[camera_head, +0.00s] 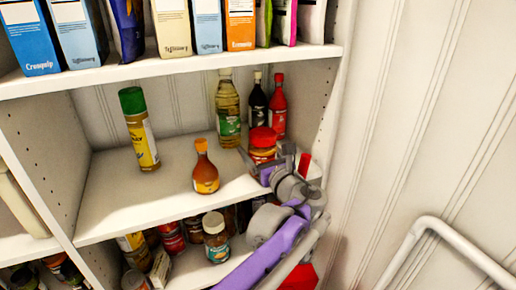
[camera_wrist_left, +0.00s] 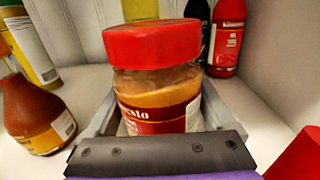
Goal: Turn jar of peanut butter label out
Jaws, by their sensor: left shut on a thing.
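The jar of peanut butter (camera_head: 262,154) has a red lid and a red label. It stands upright on the middle shelf, toward its right side. In the left wrist view the jar (camera_wrist_left: 155,95) is close up, with part of the label and its lettering facing that camera. My left gripper (camera_head: 265,163) reaches in from the front, and its fingers lie on both sides of the jar, shut on it. The lower part of the jar is hidden behind the gripper. My right gripper is not in view.
An orange sauce bottle (camera_head: 205,170) stands left of the jar, near the shelf front. A green-capped yellow bottle (camera_head: 142,140) is farther left. An oil bottle (camera_head: 228,110), a dark bottle (camera_head: 257,102) and a red bottle (camera_head: 278,105) stand behind. Boxes fill the shelf above.

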